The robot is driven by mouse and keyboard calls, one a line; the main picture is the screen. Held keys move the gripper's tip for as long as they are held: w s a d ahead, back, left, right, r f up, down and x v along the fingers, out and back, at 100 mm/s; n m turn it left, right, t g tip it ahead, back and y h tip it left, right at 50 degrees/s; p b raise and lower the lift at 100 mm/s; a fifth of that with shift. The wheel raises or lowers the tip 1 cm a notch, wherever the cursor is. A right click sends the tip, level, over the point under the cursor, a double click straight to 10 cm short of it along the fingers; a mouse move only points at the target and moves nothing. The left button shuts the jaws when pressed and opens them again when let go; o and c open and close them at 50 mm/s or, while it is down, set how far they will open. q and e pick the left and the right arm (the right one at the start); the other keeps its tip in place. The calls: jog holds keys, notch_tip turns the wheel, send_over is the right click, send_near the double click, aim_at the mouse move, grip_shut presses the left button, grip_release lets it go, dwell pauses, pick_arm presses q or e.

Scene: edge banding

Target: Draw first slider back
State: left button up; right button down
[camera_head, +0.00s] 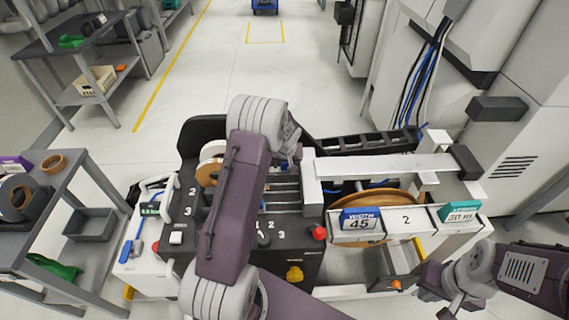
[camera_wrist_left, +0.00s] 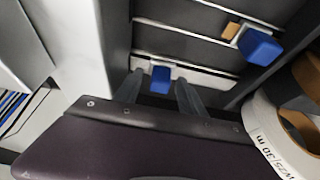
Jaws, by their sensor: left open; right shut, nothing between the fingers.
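In the left wrist view, a blue slider knob (camera_wrist_left: 160,79) sits on a pale plate in a slot. My left gripper (camera_wrist_left: 158,88) is open, with one finger on each side of this knob; I cannot tell whether they touch it. A second blue slider knob (camera_wrist_left: 259,46) with an orange-tan piece beside it sits in another slot. In the head view, the slotted panel (camera_head: 284,188) is partly covered by my left arm, and the left fingers and knobs are hidden. My right gripper (camera_head: 449,308) is shut and empty at the lower right.
A tape roll (camera_wrist_left: 275,135) lies close to the left gripper in the wrist view. The machine's white beam (camera_head: 380,166) and a red button (camera_head: 319,232) are right of the arm. A grey shelf cart (camera_head: 85,190) stands at left.

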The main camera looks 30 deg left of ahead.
pick_arm(q)
grip_shut()
dwell(1.4)
